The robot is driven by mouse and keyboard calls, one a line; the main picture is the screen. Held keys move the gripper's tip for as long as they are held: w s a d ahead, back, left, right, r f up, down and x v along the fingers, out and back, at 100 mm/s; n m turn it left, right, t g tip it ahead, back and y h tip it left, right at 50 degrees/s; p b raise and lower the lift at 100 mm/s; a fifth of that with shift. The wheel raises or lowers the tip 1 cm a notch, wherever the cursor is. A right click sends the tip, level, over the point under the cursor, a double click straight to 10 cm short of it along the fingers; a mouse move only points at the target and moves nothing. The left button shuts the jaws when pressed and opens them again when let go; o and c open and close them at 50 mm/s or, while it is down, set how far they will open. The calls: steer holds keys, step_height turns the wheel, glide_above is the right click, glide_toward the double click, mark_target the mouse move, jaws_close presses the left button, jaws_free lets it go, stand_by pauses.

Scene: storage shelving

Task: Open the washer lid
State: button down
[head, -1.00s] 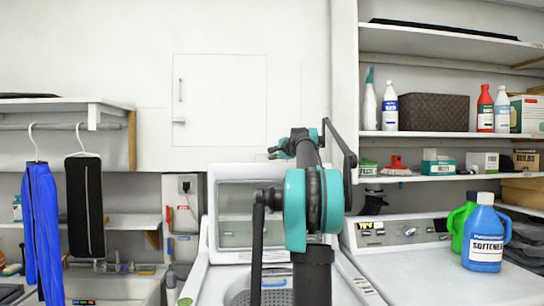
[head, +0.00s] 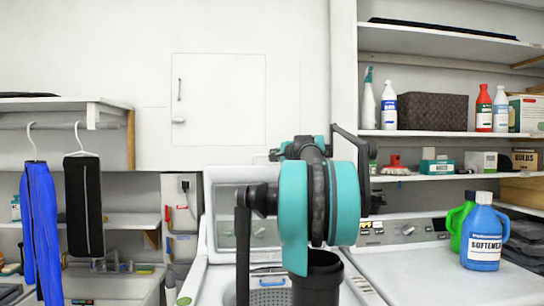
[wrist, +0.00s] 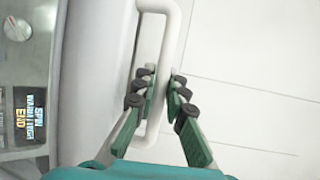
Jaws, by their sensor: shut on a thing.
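The washer lid (head: 222,177) stands raised, close to upright, at the back of the white washer (head: 204,282) in the head view. The drum opening (head: 270,296) shows below it, partly covered by my arm. In the wrist view, a white loop handle (wrist: 172,22) runs between the fingers of my gripper (wrist: 163,85). The fingers are shut on the handle, one on each side. In the head view my arm hides the handle and most of the gripper.
A control panel (wrist: 25,115) lies left in the wrist view. In the head view, a second white machine (head: 410,270) stands at right, with a blue softener bottle (head: 482,240) and green jug on top. Clothes hang at left; shelves with bottles are upper right.

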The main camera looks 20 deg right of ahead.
steer(key=shift+s+a+f, duration=0.1)
steer(key=shift+s, duration=0.45)
steer(key=c, duration=1.8)
jaws_free()
steer(key=shift+c, duration=0.2)
steer(key=s+d+r, duration=0.1)
steer(key=s, duration=1.1)
steer(key=shift+d+r, duration=0.2)
steer(key=shift+r, duration=0.05)
steer(key=shift+w, duration=0.1)
